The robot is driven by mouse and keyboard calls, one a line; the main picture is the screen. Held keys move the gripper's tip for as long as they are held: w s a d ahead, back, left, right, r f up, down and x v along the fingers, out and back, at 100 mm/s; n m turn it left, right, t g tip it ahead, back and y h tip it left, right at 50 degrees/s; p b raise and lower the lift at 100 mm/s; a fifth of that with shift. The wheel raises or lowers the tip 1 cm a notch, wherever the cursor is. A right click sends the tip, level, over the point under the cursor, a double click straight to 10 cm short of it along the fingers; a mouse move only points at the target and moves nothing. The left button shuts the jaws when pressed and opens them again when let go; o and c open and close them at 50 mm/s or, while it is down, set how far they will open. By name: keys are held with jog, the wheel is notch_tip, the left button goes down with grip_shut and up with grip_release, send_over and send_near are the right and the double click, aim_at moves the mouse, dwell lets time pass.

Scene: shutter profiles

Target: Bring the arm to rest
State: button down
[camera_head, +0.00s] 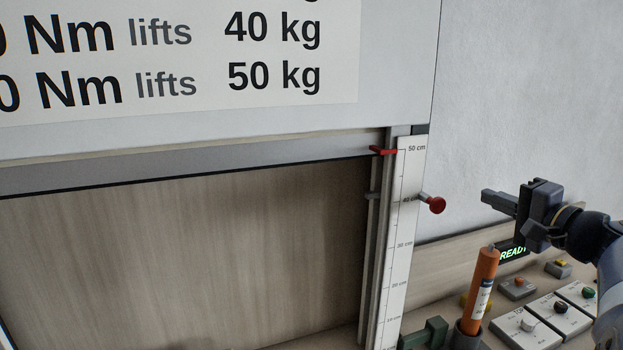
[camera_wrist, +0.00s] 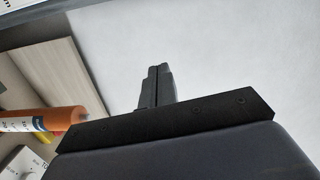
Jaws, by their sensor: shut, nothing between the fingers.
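My gripper (camera_head: 487,199) is at the right of the head view, held up in the air above the bench and pointing left. Its fingers are together with nothing between them. In the wrist view my gripper (camera_wrist: 155,72) shows its two dark fingers closed against the pale wall. The fingertips are apart from the red knob (camera_head: 437,205), which sits to their left on a short pin beside the height scale. An orange cylinder (camera_head: 481,287) with a white label stands slightly tilted in a dark holder (camera_head: 466,337) below my gripper. It also shows in the wrist view (camera_wrist: 62,119).
A shutter (camera_head: 200,172) is raised, its red pointer (camera_head: 382,150) near the 50 cm mark of the scale (camera_head: 398,240). A display (camera_head: 513,252) reads READY. Several button boxes (camera_head: 527,325) lie at the lower right. The wall side above the bench is free.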

jog(key=f+b+v, duration=0.1)
jog(key=b+v, duration=0.1)
jog(key=v, duration=0.8)
jog(key=shift+s+a+f+b, duration=0.15)
jog(key=shift+s+f+b, duration=0.15)
jog(key=shift+s, duration=0.1)
